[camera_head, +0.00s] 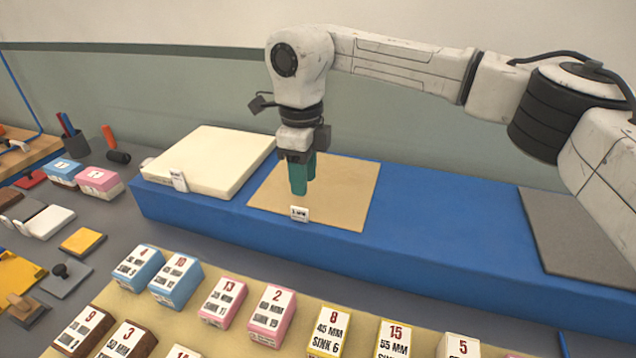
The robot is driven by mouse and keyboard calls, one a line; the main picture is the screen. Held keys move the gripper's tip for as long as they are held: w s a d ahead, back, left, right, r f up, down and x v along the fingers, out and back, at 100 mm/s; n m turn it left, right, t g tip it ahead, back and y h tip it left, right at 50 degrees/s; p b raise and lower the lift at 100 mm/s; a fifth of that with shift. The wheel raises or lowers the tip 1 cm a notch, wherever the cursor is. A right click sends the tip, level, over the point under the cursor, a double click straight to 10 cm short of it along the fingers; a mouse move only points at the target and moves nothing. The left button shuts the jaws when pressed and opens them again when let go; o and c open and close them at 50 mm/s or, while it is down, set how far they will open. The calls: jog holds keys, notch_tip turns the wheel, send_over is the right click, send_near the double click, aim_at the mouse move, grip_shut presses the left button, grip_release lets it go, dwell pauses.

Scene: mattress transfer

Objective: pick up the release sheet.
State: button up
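A thin tan sheet (345,190), which I take to be the release sheet, lies flat on the long blue mattress (420,240). A small white label (299,213) stands at its front edge; its print is too small to read surely. My gripper (299,188) points down over the left-middle part of the tan sheet. Its teal fingers overlap in this view, so the gap between them is hidden. I see nothing held in them. I cannot tell whether the fingertips touch the sheet or hover above it.
A thick cream slab (215,160) lies left of the tan sheet, with a white label (179,181). A grey pad (580,230) lies at the mattress's right end. Numbered blocks, such as a pink one (270,310), stand in front. The blue surface between sheet and pad is clear.

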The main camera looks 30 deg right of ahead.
aim_at(299, 208)
jog(key=f, duration=0.3)
jog(key=a+f+p, duration=0.1)
jog(key=f, duration=0.2)
jog(key=shift+a+f, duration=0.1)
jog(key=shift+f, duration=0.1)
jog(key=shift+c, duration=0.2)
grip_shut()
